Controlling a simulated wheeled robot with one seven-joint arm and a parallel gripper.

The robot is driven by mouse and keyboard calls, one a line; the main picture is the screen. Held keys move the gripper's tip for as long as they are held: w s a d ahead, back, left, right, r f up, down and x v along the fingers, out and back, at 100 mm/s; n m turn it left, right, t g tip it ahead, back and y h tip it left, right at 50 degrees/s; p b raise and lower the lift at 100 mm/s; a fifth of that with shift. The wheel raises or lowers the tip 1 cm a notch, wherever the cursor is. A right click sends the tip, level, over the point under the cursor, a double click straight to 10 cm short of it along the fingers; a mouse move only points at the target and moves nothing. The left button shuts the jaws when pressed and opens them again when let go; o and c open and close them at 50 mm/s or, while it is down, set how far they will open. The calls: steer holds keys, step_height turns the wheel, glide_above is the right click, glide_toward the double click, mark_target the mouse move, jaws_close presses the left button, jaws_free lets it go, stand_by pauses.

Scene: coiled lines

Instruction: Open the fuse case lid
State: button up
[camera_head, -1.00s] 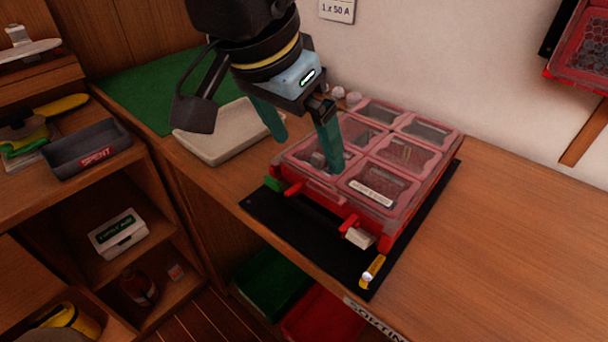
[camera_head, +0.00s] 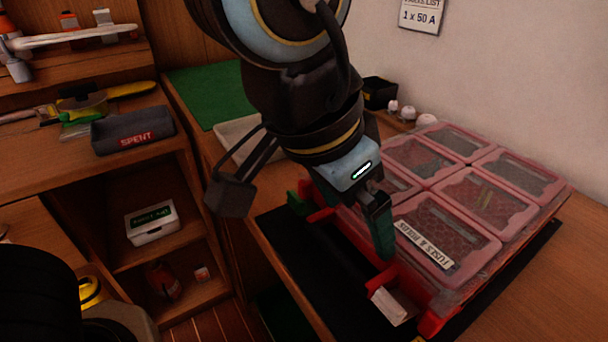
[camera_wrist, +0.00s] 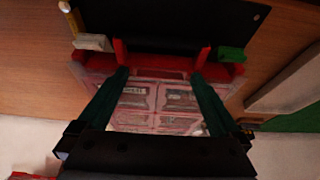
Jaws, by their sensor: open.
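The fuse case (camera_head: 432,318) is a red box with a clear, red-framed lid (camera_head: 475,205) over several compartments. The lid lies flat and looks shut. A label on its front reads "FUSES", the rest unclear. My gripper (camera_head: 352,220) is open at the case's front edge, and its teal fingers partly hide that edge. In the wrist view my gripper (camera_wrist: 159,74) has its fingers spread over the front of the lid (camera_wrist: 158,98). Two red latch-like tabs (camera_wrist: 120,52) stand up just beyond the fingertips. I cannot tell whether the fingers touch the case.
The case sits on a black mat (camera_head: 290,245) on the wooden bench. A white tag (camera_head: 392,305) and a green piece (camera_head: 298,203) are at its front. A pale tray (camera_head: 238,135) lies behind my arm. A grey "SPENT" bin (camera_head: 133,130) stands on the left shelf.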

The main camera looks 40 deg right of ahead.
steer(key=shift+c, duration=0.4)
jaws_close()
stand_by(0.4)
